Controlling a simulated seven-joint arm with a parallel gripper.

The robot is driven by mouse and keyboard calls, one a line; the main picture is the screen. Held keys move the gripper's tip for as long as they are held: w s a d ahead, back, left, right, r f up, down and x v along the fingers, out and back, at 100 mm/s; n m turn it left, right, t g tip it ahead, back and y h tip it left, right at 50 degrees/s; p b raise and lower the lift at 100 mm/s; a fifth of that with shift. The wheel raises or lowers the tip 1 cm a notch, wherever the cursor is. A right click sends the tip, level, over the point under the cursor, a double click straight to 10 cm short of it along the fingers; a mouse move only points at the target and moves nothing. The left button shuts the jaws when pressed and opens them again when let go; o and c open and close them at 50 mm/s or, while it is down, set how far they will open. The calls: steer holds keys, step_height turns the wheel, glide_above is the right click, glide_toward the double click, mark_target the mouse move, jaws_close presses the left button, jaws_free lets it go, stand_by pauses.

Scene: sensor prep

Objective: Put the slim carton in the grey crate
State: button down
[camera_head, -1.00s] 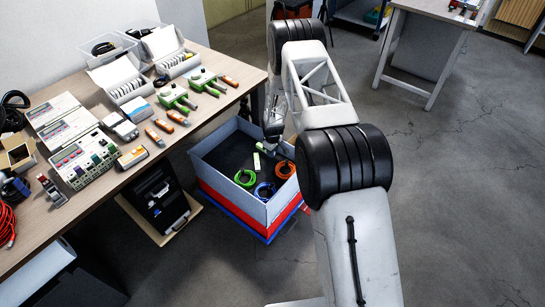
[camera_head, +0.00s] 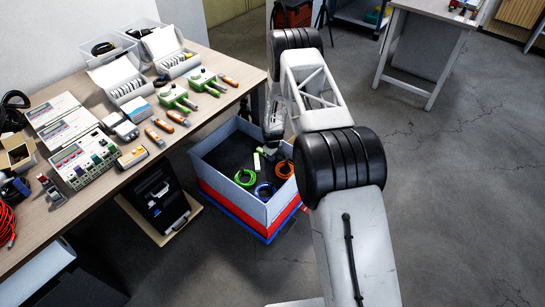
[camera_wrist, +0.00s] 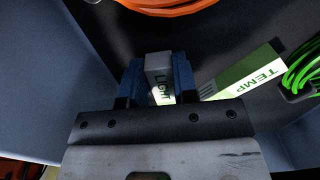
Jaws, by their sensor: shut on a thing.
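My gripper (camera_wrist: 158,80) is shut on a slim carton (camera_wrist: 158,63), grey-white with the word LIGHT on its side, between its blue fingers. In the head view my gripper (camera_head: 271,146) is down inside the far right part of the grey crate (camera_head: 238,197). The arm and gripper largely hide the held carton there. In the wrist view the crate wall (camera_wrist: 35,75) shows at left and its dark floor lies below the carton. I cannot tell whether the carton touches the floor.
A white and green carton marked TEMP (camera_wrist: 240,77) lies in the crate close to the right finger. The workbench (camera_head: 205,125) with several devices stands left of the crate.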

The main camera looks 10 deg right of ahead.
steer(key=shift+f, duration=0.15)
steer(key=c, duration=0.9)
jaws_free()
step_height(320, 180, up, 12)
steer(key=shift+r, duration=0.25)
stand_by(0.7)
